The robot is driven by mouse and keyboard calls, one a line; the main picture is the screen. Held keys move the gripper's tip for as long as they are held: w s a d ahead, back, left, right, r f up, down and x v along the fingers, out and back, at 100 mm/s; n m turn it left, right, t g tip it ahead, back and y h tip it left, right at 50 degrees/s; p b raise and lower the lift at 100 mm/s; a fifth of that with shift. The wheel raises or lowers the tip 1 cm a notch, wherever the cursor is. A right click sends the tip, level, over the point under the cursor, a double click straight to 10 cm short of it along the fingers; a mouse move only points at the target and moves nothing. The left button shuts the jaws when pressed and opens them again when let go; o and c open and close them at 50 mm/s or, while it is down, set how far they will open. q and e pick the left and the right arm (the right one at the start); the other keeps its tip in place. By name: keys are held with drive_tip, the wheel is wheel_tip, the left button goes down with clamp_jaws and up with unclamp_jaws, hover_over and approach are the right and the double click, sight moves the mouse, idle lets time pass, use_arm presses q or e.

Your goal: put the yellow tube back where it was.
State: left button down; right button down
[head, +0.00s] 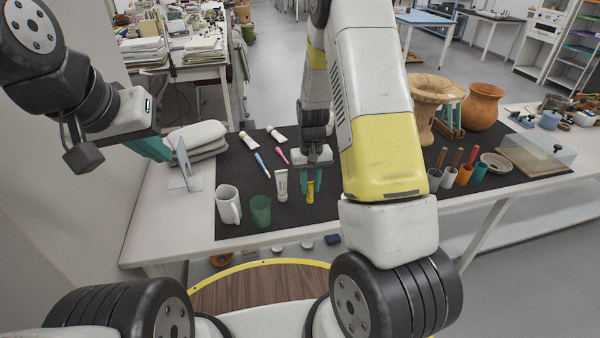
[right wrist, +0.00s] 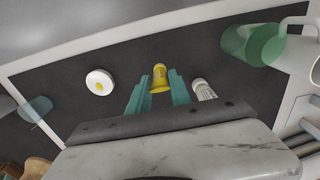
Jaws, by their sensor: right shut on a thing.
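The yellow tube (head: 310,193) is upright between the teal fingers of my right gripper (head: 306,183), over the dark mat (head: 240,180). In the right wrist view the tube (right wrist: 160,77) sits between both fingers, which are shut on it. I cannot tell whether its lower end touches the mat. A white tube (head: 281,186) stands upright just left of it in the head view. My left gripper (head: 150,148) is raised at the left, off the mat, with nothing seen in it; its finger gap cannot be made out.
A white mug (head: 228,204) and green cup (head: 260,211) stand near the mat's front left. White tubes (head: 248,141) and blue and pink sticks (head: 262,165) lie behind. A white disc with a yellow spot (right wrist: 99,82) lies beside my right gripper. Tool cups (head: 448,176) and pots stand right.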

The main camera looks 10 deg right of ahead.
drive_tip(key=shift+w+d+f, duration=0.1)
drive_tip(key=shift+w+f, duration=0.25)
drive_tip(key=shift+f, duration=0.25)
drive_tip(key=shift+w+a+f, duration=0.1)
drive_tip(key=shift+w+f, duration=0.2)
drive_tip(key=shift+f, duration=0.35)
drive_tip(key=shift+w+d+f, duration=0.1)
drive_tip(key=shift+w+f, duration=0.25)
drive_tip(key=shift+f, duration=0.25)
drive_tip(key=shift+f, duration=0.1)
drive_tip(key=c, duration=1.2)
unclamp_jaws()
